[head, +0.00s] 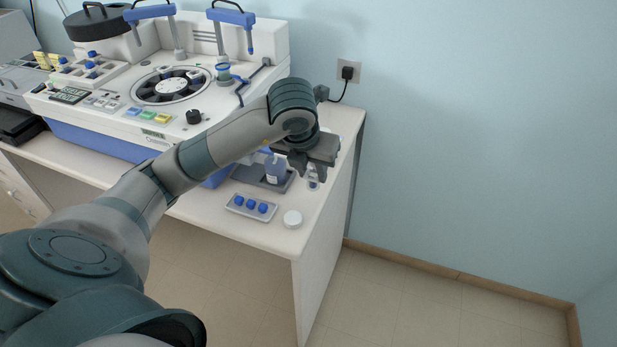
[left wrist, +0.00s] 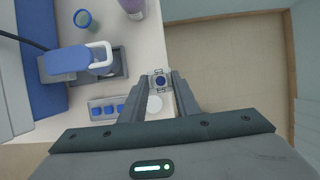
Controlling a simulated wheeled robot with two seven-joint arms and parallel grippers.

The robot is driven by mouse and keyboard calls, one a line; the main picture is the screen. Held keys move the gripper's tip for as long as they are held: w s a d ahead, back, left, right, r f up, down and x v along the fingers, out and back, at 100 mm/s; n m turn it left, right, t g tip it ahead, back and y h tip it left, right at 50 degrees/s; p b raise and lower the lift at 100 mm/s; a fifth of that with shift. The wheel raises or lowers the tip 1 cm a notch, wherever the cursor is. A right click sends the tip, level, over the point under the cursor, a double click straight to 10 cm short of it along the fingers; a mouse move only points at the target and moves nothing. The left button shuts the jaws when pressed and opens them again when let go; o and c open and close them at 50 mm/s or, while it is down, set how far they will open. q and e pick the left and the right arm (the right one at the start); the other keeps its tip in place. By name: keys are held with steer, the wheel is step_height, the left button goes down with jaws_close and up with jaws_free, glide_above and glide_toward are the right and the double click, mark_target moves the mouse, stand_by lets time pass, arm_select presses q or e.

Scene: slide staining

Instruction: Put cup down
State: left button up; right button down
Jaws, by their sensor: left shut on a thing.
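The cup (head: 313,183) is a small clear vessel with something blue in it. It is near the right end of the table. My left gripper (head: 311,171) is shut on it from above. In the left wrist view the cup (left wrist: 160,82) sits between the two fingertips (left wrist: 160,84), its blue middle showing. The gripper and arm hide part of it in the head view. I cannot tell whether its base touches the table. My right gripper is in neither view.
A white round lid (head: 292,219) and a tray (head: 233,209) with blue caps lie near the table's front edge. A large staining machine (head: 120,120) fills the left. The table's right edge is close.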

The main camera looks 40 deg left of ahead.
arm_select(q)
steer(key=w+a+f+p, duration=0.1)
steer(key=w+a+f, duration=0.2)
steer(key=w+a, duration=0.1)
steer(key=shift+w+f+p, duration=0.3)
steer(key=shift+f+p, duration=0.05)
steer(key=shift+f, duration=0.1)
step_height(320, 180, down, 3)
steer(key=shift+a+f+p, duration=0.1)
steer(key=shift+f+p, duration=0.05)
steer(key=shift+p, duration=0.8)
steer(key=shift+f, duration=0.2)
steer(key=shift+f, duration=0.15)
steer(key=o, duration=1)
